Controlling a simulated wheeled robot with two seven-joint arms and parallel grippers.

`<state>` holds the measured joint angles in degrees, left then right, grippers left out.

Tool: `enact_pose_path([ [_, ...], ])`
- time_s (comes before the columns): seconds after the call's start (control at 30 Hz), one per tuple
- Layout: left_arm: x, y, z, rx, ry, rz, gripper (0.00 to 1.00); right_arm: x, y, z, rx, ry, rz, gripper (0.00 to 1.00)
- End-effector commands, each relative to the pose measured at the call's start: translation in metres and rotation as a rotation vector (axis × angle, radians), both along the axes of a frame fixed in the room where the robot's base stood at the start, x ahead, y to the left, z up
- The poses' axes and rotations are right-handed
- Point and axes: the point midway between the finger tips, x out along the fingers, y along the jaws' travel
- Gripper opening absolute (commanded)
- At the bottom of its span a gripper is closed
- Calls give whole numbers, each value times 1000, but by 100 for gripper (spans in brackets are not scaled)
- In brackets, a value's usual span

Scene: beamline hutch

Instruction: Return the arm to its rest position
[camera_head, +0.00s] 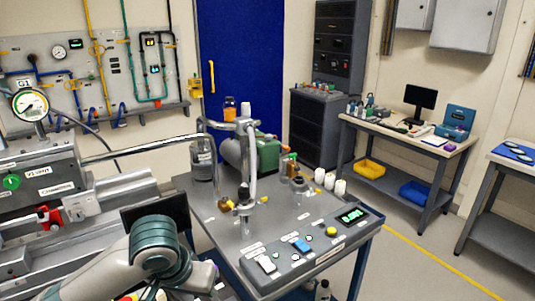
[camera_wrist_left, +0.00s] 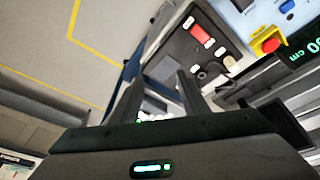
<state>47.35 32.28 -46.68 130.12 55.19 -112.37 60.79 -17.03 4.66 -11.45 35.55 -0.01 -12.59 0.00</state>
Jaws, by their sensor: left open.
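My left arm (camera_head: 110,275) comes in from the lower left of the head view, bent at a teal-ringed joint in front of the grey bench equipment. My left gripper shows in the left wrist view (camera_wrist_left: 158,85) as two dark fingers spread apart. I see nothing held between them. In the head view I cannot make out its fingertips clearly. My right arm and right gripper are not in view.
A grey table (camera_head: 210,205) with pipes, bottles and a control box (camera_head: 310,245) stands close by on the right. A valve rig (camera_head: 40,185) with a gauge is at the left. In the wrist view, a panel with a red button (camera_wrist_left: 270,46) is at the right. Open floor (camera_head: 410,270) lies at lower right.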

Motion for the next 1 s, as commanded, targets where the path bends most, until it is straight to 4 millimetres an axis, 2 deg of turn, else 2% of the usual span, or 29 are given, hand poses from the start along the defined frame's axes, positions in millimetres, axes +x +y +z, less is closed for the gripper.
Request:
enact_pose_path([
  [0.33, -26, -32, -51, -114, -20, -82, 41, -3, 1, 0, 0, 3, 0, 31],
  [0.57, -50, -45, -90, -184, -57, -107, 41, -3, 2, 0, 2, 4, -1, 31],
  [0.77, -76, -42, -123, -209, -86, -94, 41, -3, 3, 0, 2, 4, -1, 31],
  [1.0, -114, -22, -164, -181, -108, -54, 41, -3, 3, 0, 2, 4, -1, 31],
])
